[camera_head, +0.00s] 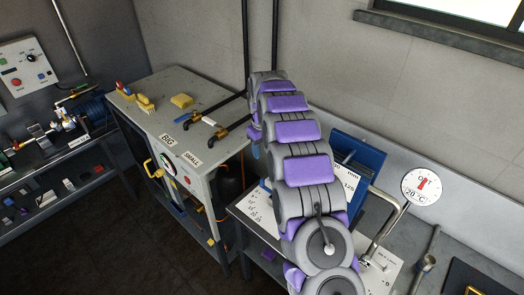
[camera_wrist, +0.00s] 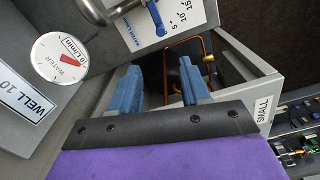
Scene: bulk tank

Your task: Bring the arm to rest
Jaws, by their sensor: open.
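My arm (camera_head: 307,165), with grey links and purple pads, reaches up and away from the bottom centre in the head view. Its far end bends down near the grey cabinet, and my gripper is mostly hidden there. In the wrist view, my gripper (camera_wrist: 159,82) shows two blue fingers standing apart, with nothing between them. Beyond the fingers is the open inside of a grey cabinet with a copper pipe (camera_wrist: 184,42).
The grey cabinet (camera_head: 180,90) carries yellow blocks and BIG and SMALL labels. A white dial (camera_head: 421,186) stands at the right bench. The wrist view shows a water gauge (camera_wrist: 60,57) and a blue lever (camera_wrist: 157,18) on a scale plate. Dark floor (camera_head: 120,245) is clear at lower left.

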